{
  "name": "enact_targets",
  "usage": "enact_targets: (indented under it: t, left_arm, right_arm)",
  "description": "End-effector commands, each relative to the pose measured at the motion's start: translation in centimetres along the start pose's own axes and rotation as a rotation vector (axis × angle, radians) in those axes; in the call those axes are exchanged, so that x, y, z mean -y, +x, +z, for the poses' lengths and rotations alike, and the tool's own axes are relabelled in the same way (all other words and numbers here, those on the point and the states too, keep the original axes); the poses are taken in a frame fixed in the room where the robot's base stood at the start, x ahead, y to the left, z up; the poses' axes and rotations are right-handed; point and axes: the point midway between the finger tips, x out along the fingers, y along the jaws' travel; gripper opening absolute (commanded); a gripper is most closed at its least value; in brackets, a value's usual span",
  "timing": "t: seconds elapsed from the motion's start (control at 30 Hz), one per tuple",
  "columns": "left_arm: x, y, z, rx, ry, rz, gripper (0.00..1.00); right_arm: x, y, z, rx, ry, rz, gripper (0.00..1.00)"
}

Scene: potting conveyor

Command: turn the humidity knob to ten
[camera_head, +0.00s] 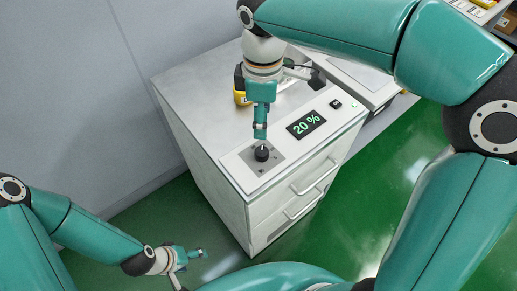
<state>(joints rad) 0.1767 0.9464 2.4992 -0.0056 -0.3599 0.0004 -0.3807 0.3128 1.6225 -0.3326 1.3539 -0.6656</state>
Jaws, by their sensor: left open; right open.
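The humidity knob (262,153) is a small black dial on a grey plate on the control panel at the cabinet's front edge. A display (306,125) on the same panel reads 20 % in green. My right gripper (260,136) points down just above the knob; it is open, and I cannot tell whether its fingertips touch the knob. My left gripper (197,254) is low at the lower left, over the green floor, open and empty, away from the cabinet.
The pale cabinet (196,97) has a mostly bare top and drawer handles (302,207) on its front. A yellow object (241,97) sits behind my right gripper. A small black switch (336,104) is right of the display. A grey wall stands at the left.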

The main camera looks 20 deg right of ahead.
Motion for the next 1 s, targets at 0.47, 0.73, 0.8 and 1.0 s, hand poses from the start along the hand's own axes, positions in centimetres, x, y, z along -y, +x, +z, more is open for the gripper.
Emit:
enact_targets:
  t: [0.47, 0.73, 0.8, 1.0]
  left_arm:
    - [0.3, 0.9, 0.0, 0.0, 0.0, 0.0, 0.71]
    - [0.3, 1.0, 0.0, 0.0, 0.0, 0.0, 0.71]
    - [0.3, 1.0, 0.0, 0.0, 0.0, 0.0, 0.71]
    - [0.3, 1.0, 0.0, 0.0, 0.0, 0.0, 0.71]
  right_arm:
    - [0.0, 9.9, 0.4, 0.002, 0.009, -0.003, 0.63]
    - [0.0, 12.1, 0.4, -0.001, 0.01, 0.0, 0.63]
    - [-0.1, 12.2, 0.4, -0.001, 0.01, 0.0, 0.63]
    - [-0.1, 12.2, 0.4, -0.001, 0.01, 0.0, 0.63]
